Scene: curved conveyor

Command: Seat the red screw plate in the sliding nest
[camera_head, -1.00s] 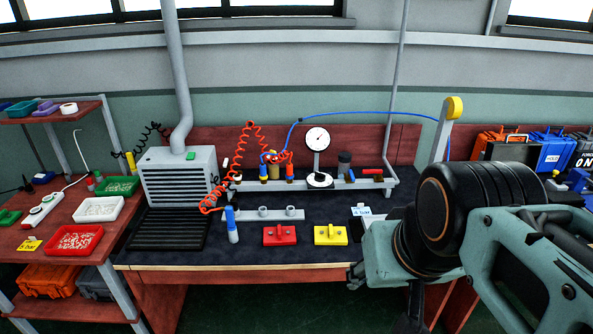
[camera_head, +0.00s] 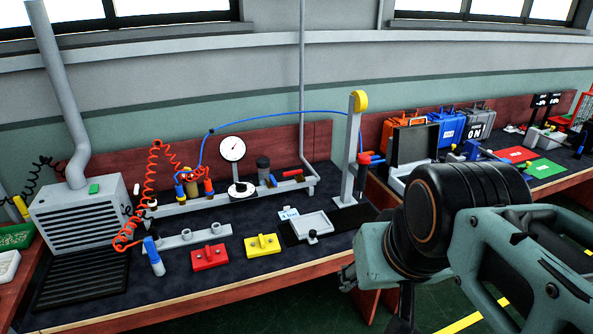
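The red screw plate (camera_head: 210,257) lies flat on the dark bench mat, with a small raised knob on top. A yellow plate (camera_head: 263,246) of like shape lies just right of it. A grey shallow tray-like fixture with a small black knob, which looks like the sliding nest (camera_head: 304,225), sits right of the yellow plate on a dark base and appears empty. My gripper (camera_head: 347,279) shows only in part at the lower end of my arm, in front of the bench edge, apart from the plates. Its fingers are mostly hidden behind the arm.
A dial gauge (camera_head: 233,165) stands behind the plates, with a grey rail (camera_head: 190,241) and a blue-handled tool (camera_head: 153,255) to the left. A grey post (camera_head: 351,150) with a yellow top rises right of the nest. A black open case (camera_head: 412,150) stands farther right.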

